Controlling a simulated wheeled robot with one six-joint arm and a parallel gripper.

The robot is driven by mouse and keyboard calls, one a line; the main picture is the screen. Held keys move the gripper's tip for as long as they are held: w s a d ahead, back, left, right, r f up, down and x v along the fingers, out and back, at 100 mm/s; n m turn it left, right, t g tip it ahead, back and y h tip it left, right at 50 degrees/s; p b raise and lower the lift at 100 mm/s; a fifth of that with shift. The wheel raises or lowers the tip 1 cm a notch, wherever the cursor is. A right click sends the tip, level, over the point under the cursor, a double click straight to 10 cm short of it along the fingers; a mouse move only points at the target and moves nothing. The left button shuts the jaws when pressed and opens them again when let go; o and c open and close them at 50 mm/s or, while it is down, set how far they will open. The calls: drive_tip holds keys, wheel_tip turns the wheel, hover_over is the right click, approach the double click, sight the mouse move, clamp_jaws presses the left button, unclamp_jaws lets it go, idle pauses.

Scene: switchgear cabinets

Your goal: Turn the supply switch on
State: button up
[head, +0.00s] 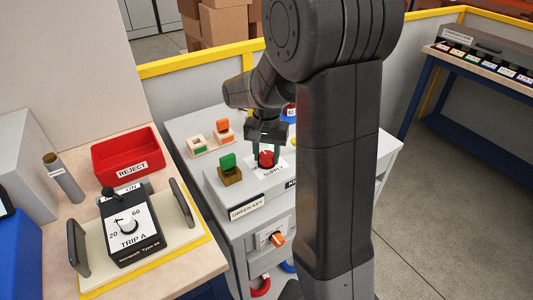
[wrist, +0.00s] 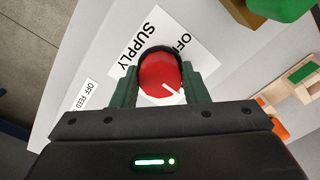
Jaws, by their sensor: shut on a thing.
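The supply switch is a round red knob (head: 266,159) with a white pointer line, on a white label on the grey cabinet top. In the wrist view the red knob (wrist: 161,76) sits between the dark green fingers, beside the words SUPPLY and OFF. My gripper (head: 268,157) points down over the knob and is shut on it. The gripper (wrist: 160,85) also fills the lower wrist view, with one finger on each side of the knob. The label's ON side is hidden, and the pointer's exact setting is hard to tell.
A green key (head: 228,162) stands in a brass block left of the knob. Green and orange pieces (head: 224,127) sit in trays behind. An orange rotary handle (head: 277,239) is on the cabinet front. A red REJECT bin (head: 127,156) and a TRIP A relay (head: 130,228) are on the left bench.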

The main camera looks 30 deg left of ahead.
sight(267, 155)
drive_tip(key=o, duration=1)
drive_tip(key=shift+c, duration=0.2)
drive_tip(key=shift+r, duration=0.1)
wheel_tip(267, 155, up, 14)
drive_tip(key=shift+f, duration=0.25)
wheel_tip(267, 155, down, 14)
drive_tip(key=shift+r, duration=0.1)
drive_tip(key=shift+r, duration=0.1)
